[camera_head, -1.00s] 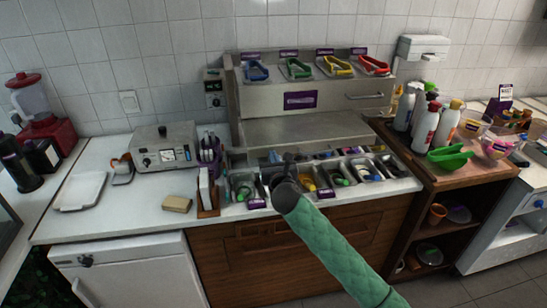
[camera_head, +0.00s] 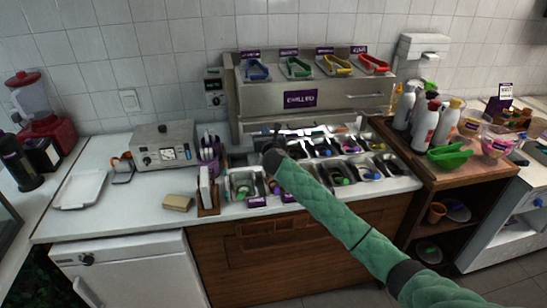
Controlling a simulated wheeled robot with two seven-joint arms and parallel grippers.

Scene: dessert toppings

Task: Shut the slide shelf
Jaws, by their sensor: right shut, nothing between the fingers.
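The slide shelf is part of the steel topping station at the back of the counter. Its metal front (camera_head: 345,107), below the purple label (camera_head: 300,99), stands behind the rows of topping pans. Little of its flat top shows beyond this front. My right gripper (camera_head: 273,150) is dark and small, shut and empty, over the left part of the pans near the station front. My arm hides some pans, and I cannot tell whether the gripper touches the shelf. My left gripper is not in view.
Several topping pans (camera_head: 345,170) fill the counter in front of the station. Colored scoops (camera_head: 298,67) lie on its top. A grey appliance (camera_head: 163,147) and a purple holder (camera_head: 209,160) stand left; bottles (camera_head: 425,122) and green bowls (camera_head: 450,156) stand right.

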